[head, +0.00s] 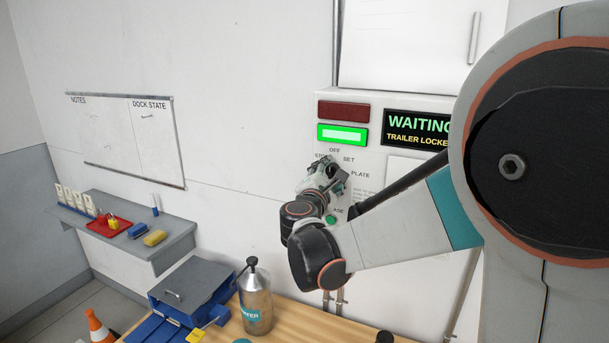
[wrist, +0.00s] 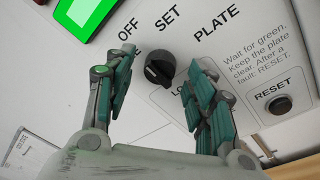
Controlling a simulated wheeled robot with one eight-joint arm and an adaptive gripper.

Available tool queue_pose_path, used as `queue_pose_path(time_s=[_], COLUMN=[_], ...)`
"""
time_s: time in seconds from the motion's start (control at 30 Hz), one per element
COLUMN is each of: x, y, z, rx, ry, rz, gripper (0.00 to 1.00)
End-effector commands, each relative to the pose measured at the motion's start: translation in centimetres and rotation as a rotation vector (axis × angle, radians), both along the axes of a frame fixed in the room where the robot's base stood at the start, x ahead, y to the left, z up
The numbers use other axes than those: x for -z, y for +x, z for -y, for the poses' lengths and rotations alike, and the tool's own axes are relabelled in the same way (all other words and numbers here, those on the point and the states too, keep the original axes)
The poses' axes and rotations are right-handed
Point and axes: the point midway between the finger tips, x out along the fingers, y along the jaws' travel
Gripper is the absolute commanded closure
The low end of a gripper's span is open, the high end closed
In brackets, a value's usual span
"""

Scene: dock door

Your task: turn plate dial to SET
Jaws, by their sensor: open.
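The plate dial is a black round knob (wrist: 160,68) on the white control panel (head: 385,170), with OFF, SET and other partly hidden labels around it. In the wrist view its pale mark seems to lie at the lower left, away from SET; I cannot tell exactly where it points. My gripper (wrist: 158,82) is open, with one teal finger on each side of the dial and no clear contact. In the head view my gripper (head: 328,172) is at the panel and hides the dial.
A green lamp (head: 342,135) is lit below a dark red one (head: 343,110). The display (head: 418,128) reads WAITING, TRAILER LOCKED. A RESET button (wrist: 279,104) is right of the dial. A steel bottle (head: 256,300) and blue box (head: 193,290) stand below.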

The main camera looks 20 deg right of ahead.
Motion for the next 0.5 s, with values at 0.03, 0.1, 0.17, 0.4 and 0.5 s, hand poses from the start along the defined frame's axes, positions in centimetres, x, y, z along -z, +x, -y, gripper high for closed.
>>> queue_pose_path(time_s=[0.03, 0.1, 0.17, 0.4, 0.5], x=[0.01, 0.0, -0.01, -0.01, 0.0], y=[0.27, 0.5, 0.61, 0.64, 0.63], z=[0.3, 0.48, 0.55, 0.56, 0.55], rx=[0.001, 0.0, 0.0, -0.001, 0.0], ry=[0.0, 0.0, 0.0, 0.0, 0.0], rz=[0.0, 0.0, 0.0, 0.0, 0.0], gripper=[0.5, 0.5, 0.5, 0.5, 0.7])
